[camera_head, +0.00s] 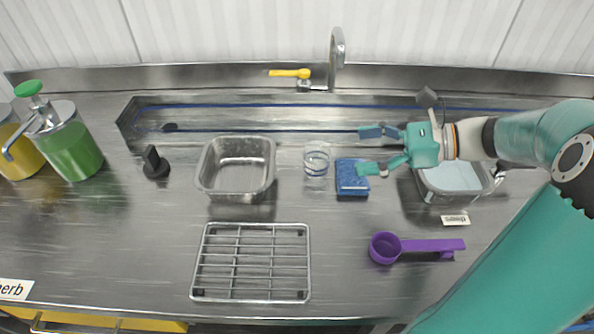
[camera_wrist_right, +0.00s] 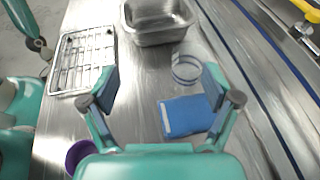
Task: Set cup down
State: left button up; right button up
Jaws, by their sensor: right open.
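The clear cup (camera_head: 316,160) with blue lines stands upright on the steel counter, right of the metal pan. It also shows in the right wrist view (camera_wrist_right: 186,70), beyond the fingertips. My right gripper (camera_head: 368,150) is open, its fingers spread to the right of the cup and apart from it. In the right wrist view the gap between its fingers (camera_wrist_right: 160,90) is empty. The blue sponge (camera_head: 351,177) lies on the counter near the lower finger. Teal parts at the left edge of the wrist view may be my left arm; its jaws cannot be made out.
The metal pan (camera_head: 237,167) stands left of the cup, with a wire rack (camera_head: 251,226) in front. A purple scoop (camera_head: 385,248) lies at front right. The faucet (camera_head: 337,50) stands behind. Bottles stand far left.

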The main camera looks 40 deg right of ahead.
jog(key=s+d+f+m+h+b, duration=0.1)
jog(key=s+d+f+m+h, duration=0.15)
jog(key=d, duration=0.25)
send_near(316, 160)
jog(key=shift+t, duration=0.4)
jog(key=w+f, duration=0.5)
jog(key=shift+f, duration=0.1)
jog(key=shift+d+x, duration=0.2)
jog(key=shift+x, duration=2.75)
jog(key=c, duration=1.3)
jog(key=shift+o, duration=0.2)
